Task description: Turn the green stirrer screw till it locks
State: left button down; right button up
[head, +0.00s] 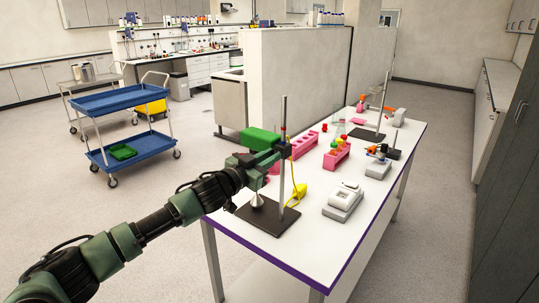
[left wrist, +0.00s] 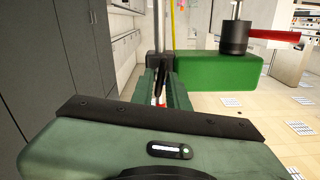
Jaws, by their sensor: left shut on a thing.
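The green stirrer (head: 262,138) is a box mounted high beside the upright metal rod (head: 283,165) of a stand with a black base (head: 255,216). My left gripper (head: 268,161) is at the rod, just under the stirrer. In the left wrist view the green stirrer (left wrist: 215,84) is right of the fingers, with a black collar and a red lever on it. My left gripper (left wrist: 163,88) is shut on the stirrer screw, which its fingers mostly hide. I cannot see how far the screw is turned. My right gripper is not in view.
A yellow device (head: 299,191) with a cable hangs by the rod. On the white table (head: 310,245) are a white scale (head: 343,200), pink racks (head: 305,145) and another stand behind. The table's front right is clear. A blue cart (head: 120,103) stands on the left.

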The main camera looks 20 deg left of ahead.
pick_arm(q)
jog(key=shift+d+f+m+p, duration=0.1)
jog(key=shift+m+p, duration=1.1)
jog(key=shift+m, duration=2.75)
jog(key=shift+d+m+p, duration=0.1)
jog(key=shift+m+p, duration=1.05)
jog(key=shift+m, duration=2.8)
jog(key=c, duration=1.4)
grip_release()
jog(key=shift+c, duration=0.2)
jog(key=shift+f, duration=0.1)
jog(key=shift+s, duration=0.1)
